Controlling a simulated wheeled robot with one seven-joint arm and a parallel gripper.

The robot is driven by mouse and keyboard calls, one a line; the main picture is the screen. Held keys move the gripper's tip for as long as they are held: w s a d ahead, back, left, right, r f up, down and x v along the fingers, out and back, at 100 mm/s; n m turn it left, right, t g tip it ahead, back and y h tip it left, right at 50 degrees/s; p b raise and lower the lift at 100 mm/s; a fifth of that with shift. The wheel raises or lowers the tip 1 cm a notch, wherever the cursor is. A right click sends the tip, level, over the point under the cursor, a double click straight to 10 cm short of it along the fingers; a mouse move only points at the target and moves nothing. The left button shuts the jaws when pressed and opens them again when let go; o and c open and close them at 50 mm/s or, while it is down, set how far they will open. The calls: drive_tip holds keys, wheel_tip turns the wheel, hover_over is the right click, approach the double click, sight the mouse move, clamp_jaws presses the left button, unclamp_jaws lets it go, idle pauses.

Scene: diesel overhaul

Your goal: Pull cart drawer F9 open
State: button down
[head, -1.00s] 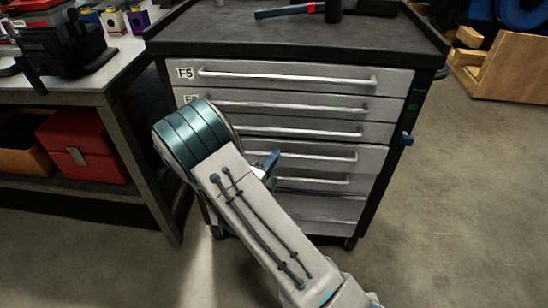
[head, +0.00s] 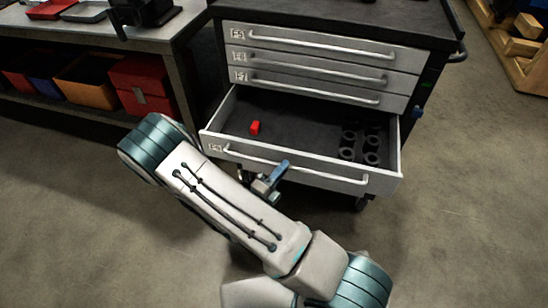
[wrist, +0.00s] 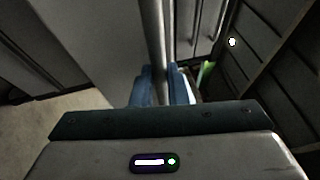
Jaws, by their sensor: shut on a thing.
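One drawer (head: 300,172) of the cart (head: 425,60) stands well open. It is the one below the three shut upper drawers; its label is too small to read surely, so I cannot confirm F9. My gripper (head: 274,178) is at the front of this drawer, at its long bar handle (head: 330,178). In the wrist view, the blue fingers (wrist: 161,88) of my gripper are shut around the handle bar (wrist: 158,40). My arm hides part of the drawer front's lower left and what is below it.
The open drawer holds a red block (head: 255,127) and several black cylindrical parts (head: 360,143). Shut drawers (head: 320,45) are above it. A workbench (head: 150,38) with bins is at left, wooden pieces (head: 520,45) at right.

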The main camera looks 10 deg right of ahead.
drive_tip(key=shift+s+a, duration=0.15)
drive_tip(key=shift+s, duration=0.3)
drive_tip(key=c, duration=1.4)
unclamp_jaws()
drive_tip(key=shift+c, duration=0.2)
drive_tip(key=shift+a, duration=0.1)
drive_tip(key=v, duration=1.3)
drive_tip(key=shift+s+a, duration=0.2)
drive_tip(key=shift+a, duration=0.05)
